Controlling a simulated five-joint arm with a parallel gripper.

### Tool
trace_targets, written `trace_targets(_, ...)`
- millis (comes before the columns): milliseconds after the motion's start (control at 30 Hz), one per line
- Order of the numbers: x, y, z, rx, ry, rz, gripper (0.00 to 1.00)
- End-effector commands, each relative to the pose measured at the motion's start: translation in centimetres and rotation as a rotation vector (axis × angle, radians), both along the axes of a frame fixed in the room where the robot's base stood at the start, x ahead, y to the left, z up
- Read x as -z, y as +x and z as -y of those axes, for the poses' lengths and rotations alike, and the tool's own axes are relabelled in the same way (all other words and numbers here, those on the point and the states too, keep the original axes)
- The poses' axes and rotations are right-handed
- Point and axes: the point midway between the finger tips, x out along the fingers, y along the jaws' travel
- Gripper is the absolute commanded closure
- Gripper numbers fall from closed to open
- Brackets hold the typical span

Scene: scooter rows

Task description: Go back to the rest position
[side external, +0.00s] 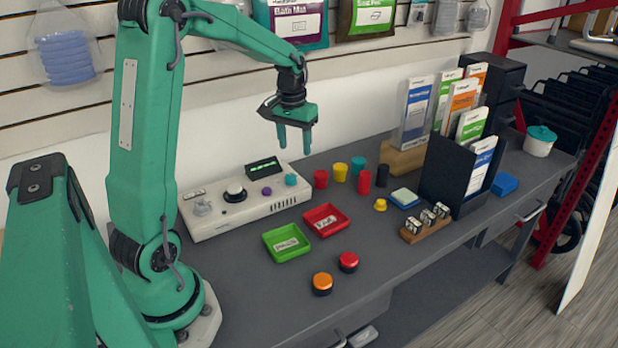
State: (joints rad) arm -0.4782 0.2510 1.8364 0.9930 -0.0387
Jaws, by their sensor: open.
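My gripper (294,138) hangs from my green arm above the back of the grey bench. Its two green fingers point down and stand apart, with nothing between them. It is in the air in front of the white wall, above and a little right of the white control box (245,203). The fingertips look clear of everything on the bench.
A green tray (287,254) and a red tray (338,229) lie in front of the control box. Orange (322,281) and red (348,260) buttons sit nearer the front edge. Several coloured cylinders and a black booklet holder (440,172) stand to the right.

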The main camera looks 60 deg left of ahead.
Motion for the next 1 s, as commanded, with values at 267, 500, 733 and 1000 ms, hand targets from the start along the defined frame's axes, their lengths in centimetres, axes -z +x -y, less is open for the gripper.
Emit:
trace_targets(267, -4.2, -2.2, 5.7, 0.111, 0.04, 0.085, 0.48)
trace_targets(500, -6.7, -4.9, 10.0, 0.205, 0.066, 0.158, 0.48)
trace_targets(733, -8.2, -8.0, 13.7, 0.293, 0.087, 0.233, 0.48)
trace_targets(1000, -8.7, -11.9, 17.1, 0.397, 0.104, 0.32, 0.48)
